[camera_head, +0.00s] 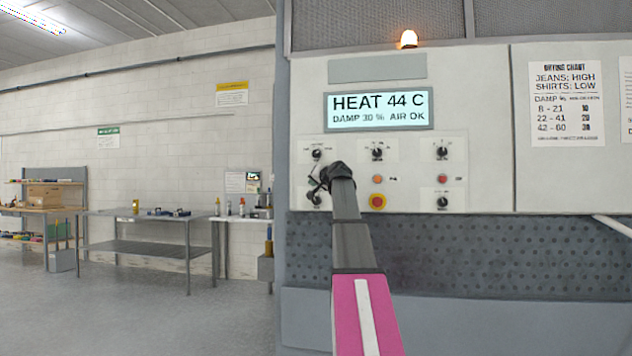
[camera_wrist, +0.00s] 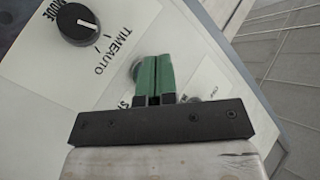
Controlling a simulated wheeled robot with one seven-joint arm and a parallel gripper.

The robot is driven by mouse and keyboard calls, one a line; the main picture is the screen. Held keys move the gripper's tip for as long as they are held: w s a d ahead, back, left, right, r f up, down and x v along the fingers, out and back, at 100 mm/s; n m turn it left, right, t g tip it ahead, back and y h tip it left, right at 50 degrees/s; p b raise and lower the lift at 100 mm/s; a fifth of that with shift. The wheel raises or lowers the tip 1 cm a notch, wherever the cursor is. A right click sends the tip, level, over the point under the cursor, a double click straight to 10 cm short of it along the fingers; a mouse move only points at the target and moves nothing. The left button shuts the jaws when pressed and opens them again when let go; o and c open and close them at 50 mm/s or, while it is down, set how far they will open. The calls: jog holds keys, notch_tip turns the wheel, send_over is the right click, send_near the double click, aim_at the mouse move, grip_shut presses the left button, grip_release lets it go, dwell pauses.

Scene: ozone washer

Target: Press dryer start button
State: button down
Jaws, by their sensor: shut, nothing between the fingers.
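The dryer's control panel (camera_head: 470,90) is a white face with a display reading HEAT 44 C, DAMP 30 %, AIR OK. My gripper (camera_head: 322,181) is at the panel's left column of controls; its green fingers (camera_wrist: 157,62) are shut with nothing between them. In the wrist view a round button with a metal ring (camera_wrist: 136,68) shows just beside and behind the fingertips, mostly hidden by them. Lettering beside it is cut off by the gripper, with only the first letters visible. I cannot tell whether the fingertips touch the button.
A black MODE knob (camera_wrist: 76,24), marked TIME and AUTO, is close by. An orange button (camera_head: 377,179), a red button (camera_head: 442,179) and a yellow-ringed red stop button (camera_head: 377,201) lie to the right. An amber lamp (camera_head: 409,39) glows on top.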

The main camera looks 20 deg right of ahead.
jog(key=s+a, duration=0.2)
jog(key=s, duration=0.1)
jog(key=shift+s+a, duration=0.2)
jog(key=shift+s, duration=0.1)
dwell(0.7)
jog(key=s+a+f+n+g, duration=0.1)
jog(key=s+a+f+g, duration=0.3)
jog(key=f, duration=1.1)
jog(key=a+f+g, duration=0.1)
jog(key=a+f, duration=0.4)
jog(key=f, duration=1.1)
jog(key=s+a+f+n+g, duration=0.1)
jog(key=s+a+f+g, duration=0.3)
jog(key=f, duration=1.1)
jog(key=s+a+f+n+g+h, duration=0.1)
jog(key=s+a+f+g, duration=0.2)
jog(key=s+f, duration=0.9)
jog(key=s+a+f+n+g+h, duration=0.2)
jog(key=s+a+f+g, duration=0.2)
jog(key=s+f, duration=0.8)
notch_tip(320, 180, down, 6)
jog(key=a, duration=0.2)
jog(key=shift+a+r, duration=0.15)
jog(key=shift+a, duration=0.15)
